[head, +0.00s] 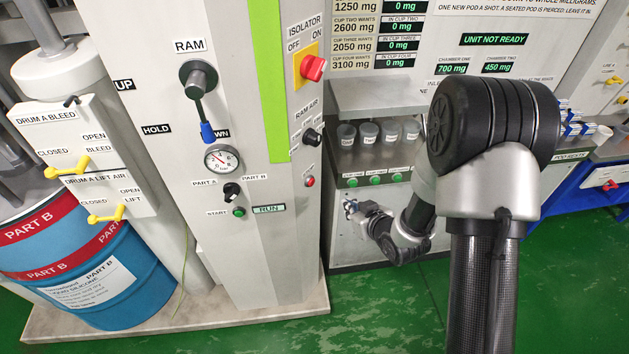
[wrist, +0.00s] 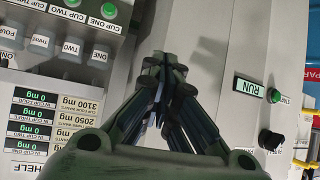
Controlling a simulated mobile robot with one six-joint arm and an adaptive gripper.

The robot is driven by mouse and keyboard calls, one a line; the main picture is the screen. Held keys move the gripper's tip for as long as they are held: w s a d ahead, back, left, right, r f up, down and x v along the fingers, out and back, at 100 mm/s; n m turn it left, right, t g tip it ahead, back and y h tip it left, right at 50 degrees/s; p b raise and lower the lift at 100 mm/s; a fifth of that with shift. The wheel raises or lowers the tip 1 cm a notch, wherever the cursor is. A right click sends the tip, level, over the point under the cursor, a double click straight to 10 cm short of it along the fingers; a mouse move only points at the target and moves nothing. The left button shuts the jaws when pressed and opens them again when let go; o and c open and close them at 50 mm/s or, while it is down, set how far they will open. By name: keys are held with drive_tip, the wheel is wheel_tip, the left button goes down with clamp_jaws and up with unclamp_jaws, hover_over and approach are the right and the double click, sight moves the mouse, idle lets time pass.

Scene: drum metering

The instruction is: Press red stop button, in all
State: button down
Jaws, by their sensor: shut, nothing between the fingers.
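The small red stop button (head: 310,181) is on the side face of the grey ram column (head: 262,262), below the black RAM AIR switch. My gripper (head: 349,206) is shut and empty. In the head view it is to the right of and a little below the button, its fingertips pointing left toward the column, with a gap in the picture. In the wrist view the closed fingers (wrist: 163,66) point at the column; I do not see the red button there. The RUN display (head: 269,208) is lit green beside the green START button (head: 239,212).
A red isolator knob (head: 313,67) on a yellow plate is higher on the column. The cup shelf with several cups (head: 368,134) and green buttons (head: 375,180) stands close behind my gripper. A blue drum (head: 105,290) is at the left. Green floor (head: 385,300) is open below.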

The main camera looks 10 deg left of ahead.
sight(311, 182)
drive_tip(key=w+a, duration=0.4)
drive_tip(key=a, duration=0.3)
drive_tip(key=shift+w+a, duration=0.2)
drive_tip(key=shift+a, duration=0.1)
drive_tip(key=shift+a, duration=0.1)
idle(1.3)
drive_tip(key=shift+w+a+b, duration=0.2)
drive_tip(key=shift+a+b, duration=0.1)
drive_tip(key=shift+b, duration=0.1)
drive_tip(key=shift+w+a, duration=0.2)
drive_tip(key=shift+a, duration=0.15)
idle(0.8)
drive_tip(key=shift+d, duration=0.1)
drive_tip(key=shift+s+d+b, duration=0.35)
drive_tip(key=shift+s+d, duration=0.05)
drive_tip(key=shift+d, duration=0.25)
